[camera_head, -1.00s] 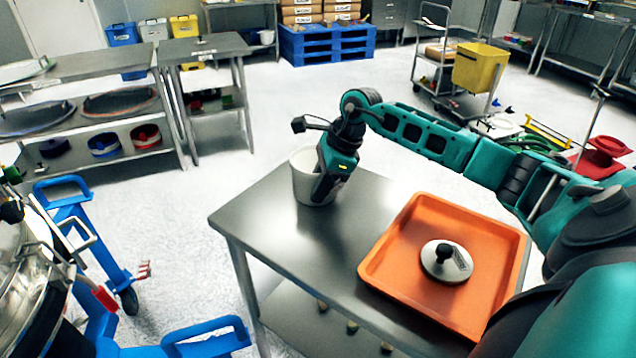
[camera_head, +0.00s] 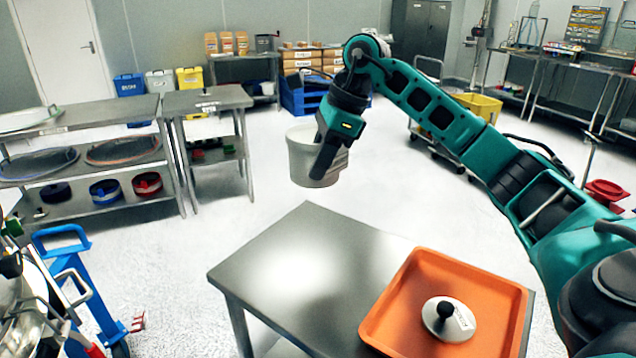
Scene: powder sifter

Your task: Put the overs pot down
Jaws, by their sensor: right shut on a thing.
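The overs pot is a pale grey-white tub (camera_head: 302,160). My right gripper (camera_head: 322,172) is shut on the pot's right side and holds it upright in the air, beyond and above the back corner of the steel table (camera_head: 290,265). A finger covers part of the pot's front. My left gripper is not in view.
An orange tray (camera_head: 400,325) takes up the right of the steel table, with a round metal weight with a black knob (camera_head: 447,318) in it. The table's left part is bare. A blue trolley (camera_head: 85,290) stands at the left.

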